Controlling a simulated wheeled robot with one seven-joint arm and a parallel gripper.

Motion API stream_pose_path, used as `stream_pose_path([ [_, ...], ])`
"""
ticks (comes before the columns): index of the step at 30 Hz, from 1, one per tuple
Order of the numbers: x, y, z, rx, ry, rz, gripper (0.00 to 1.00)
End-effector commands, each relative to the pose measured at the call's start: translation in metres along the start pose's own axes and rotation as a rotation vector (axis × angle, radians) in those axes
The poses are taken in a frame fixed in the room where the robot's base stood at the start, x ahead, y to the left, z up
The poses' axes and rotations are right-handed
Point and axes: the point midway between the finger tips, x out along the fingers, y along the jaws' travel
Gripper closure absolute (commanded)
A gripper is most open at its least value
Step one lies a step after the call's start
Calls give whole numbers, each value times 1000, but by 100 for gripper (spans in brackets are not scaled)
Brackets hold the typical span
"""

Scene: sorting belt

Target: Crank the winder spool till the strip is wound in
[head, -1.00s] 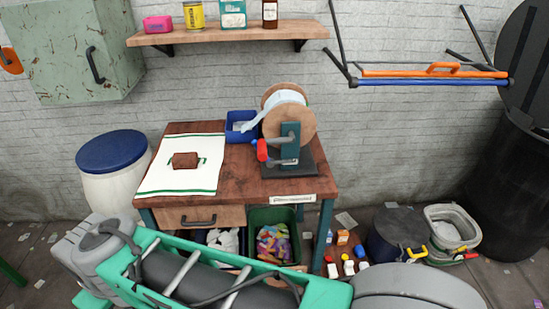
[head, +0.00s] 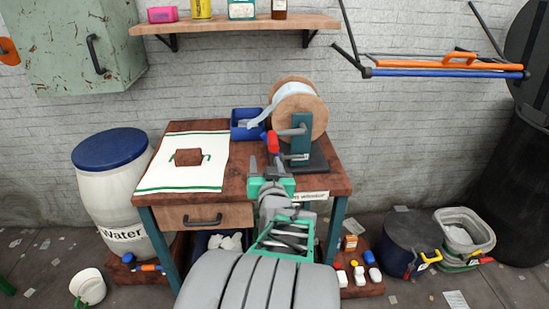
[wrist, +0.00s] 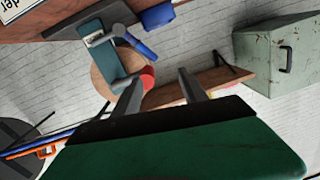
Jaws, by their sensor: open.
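The winder spool (head: 318,112) has wooden discs on a teal post above a dark base on the table. A pale strip (head: 257,120) runs from a blue bin (head: 240,131) up onto the spool, with pale windings between the discs. The crank's red handle (head: 273,142) points toward me; it also shows in the wrist view (wrist: 148,77). My gripper (head: 266,163) is open and empty, just in front of and below the handle. In the wrist view my fingers (wrist: 158,88) point toward the handle, which shows nearer the left finger. Whether they touch it I cannot tell.
A white cloth with a brown block (head: 188,157) lies on the table's left half. A shelf (head: 235,25) and a green cabinet (head: 80,50) hang on the wall. A folding rack (head: 450,68) juts out at upper right. A white barrel (head: 118,195) stands left.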

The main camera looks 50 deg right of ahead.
Motion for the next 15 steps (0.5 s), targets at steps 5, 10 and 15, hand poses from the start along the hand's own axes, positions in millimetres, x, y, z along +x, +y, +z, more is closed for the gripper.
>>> stream_pose_path([
  [5,4,30,-12,15,77,58,50],
  [10,34,29,-14,14,74,54,50],
  [15,64,31,-17,13,75,55,50],
])
